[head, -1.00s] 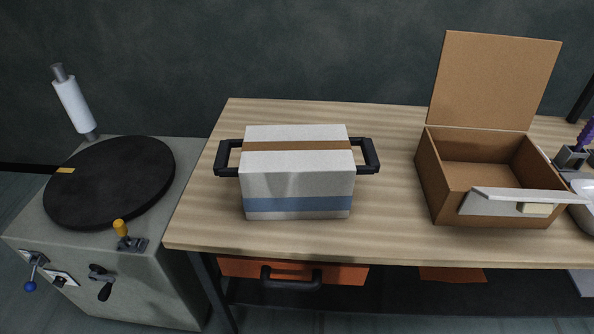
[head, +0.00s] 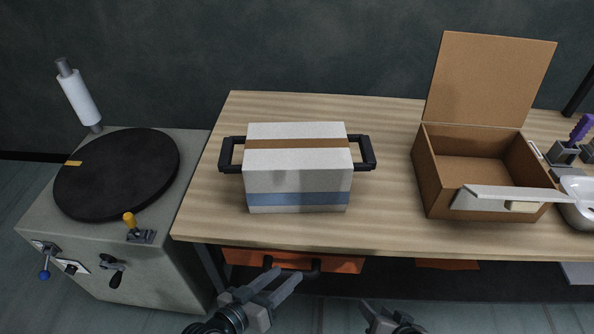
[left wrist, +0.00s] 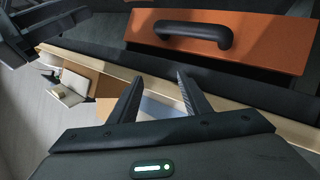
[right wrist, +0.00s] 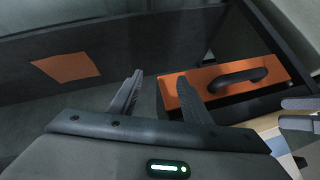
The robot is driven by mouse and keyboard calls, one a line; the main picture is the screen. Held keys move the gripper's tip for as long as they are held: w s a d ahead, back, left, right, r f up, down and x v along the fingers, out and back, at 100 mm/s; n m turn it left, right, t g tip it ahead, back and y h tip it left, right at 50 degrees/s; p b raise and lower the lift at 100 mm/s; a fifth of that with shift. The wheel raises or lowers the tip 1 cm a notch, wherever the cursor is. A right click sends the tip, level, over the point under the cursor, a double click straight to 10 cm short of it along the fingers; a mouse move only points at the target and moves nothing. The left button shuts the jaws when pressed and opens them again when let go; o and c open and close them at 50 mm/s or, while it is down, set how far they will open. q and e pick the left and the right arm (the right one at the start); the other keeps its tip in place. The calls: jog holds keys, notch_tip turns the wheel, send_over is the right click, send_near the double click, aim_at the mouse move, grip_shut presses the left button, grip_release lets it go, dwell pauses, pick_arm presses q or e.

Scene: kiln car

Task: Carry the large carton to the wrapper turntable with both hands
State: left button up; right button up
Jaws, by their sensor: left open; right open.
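The large carton (head: 297,175) is white with a brown tape band on top and a blue stripe low on its front. It stands upright on the wooden table, with a dark handle on its left side (head: 231,154) and one on its right side (head: 365,153). The wrapper turntable (head: 117,174) is a black disc on a grey machine left of the table; its top is empty. My left gripper (head: 285,283) is open and empty in front of the table edge, below the carton. My right gripper (head: 371,312) is at the bottom edge, partly cut off, open and empty.
An open brown box (head: 433,180) stands right of the carton. The turntable machine carries a film roll (head: 78,97) and a yellow-topped lever (head: 130,222). An orange drawer (head: 239,260) with a dark handle is under the table edge. Bare tabletop surrounds the carton.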

aim_at(229, 148)
pick_arm(q)
notch_tip(229, 148, up, 18)
jog(key=w+d+n+t+h, duration=0.2)
jog(key=w+n+t+h, duration=0.1)
jog(key=t, duration=0.2)
jog(key=w+a+r+n+t+y+p, duration=0.1)
jog(key=w+a+r+n+t+y, duration=0.2)
jog(key=a+r+n+t+y, duration=0.35)
jog(key=w+a+f+n+g+y, duration=0.4)
jog(key=a+f+n+y, duration=0.3)
jog(key=n, duration=0.6)
jog(key=shift+w+a+f+g+y, duration=0.2)
jog(key=shift+f+g+y, duration=0.55)
jog(key=shift+y, duration=0.2)
pick_arm(e)
jog(key=w+r+m+t+y, duration=0.1)
jog(key=w+r+m+t, duration=0.3)
jog(key=r, duration=0.8)
jog(key=w+r+m+t+y, duration=0.1)
jog(key=w+r+m+t, duration=0.4)
jog(key=r, duration=0.8)
jog(key=shift+w+r+m, duration=0.15)
jog(key=shift+w+m, duration=1.65)
jog(key=shift+w, duration=0.7)
pick_arm(q)
jog(key=shift+w, duration=0.15)
pick_arm(e)
jog(key=shift+w+a, duration=0.1)
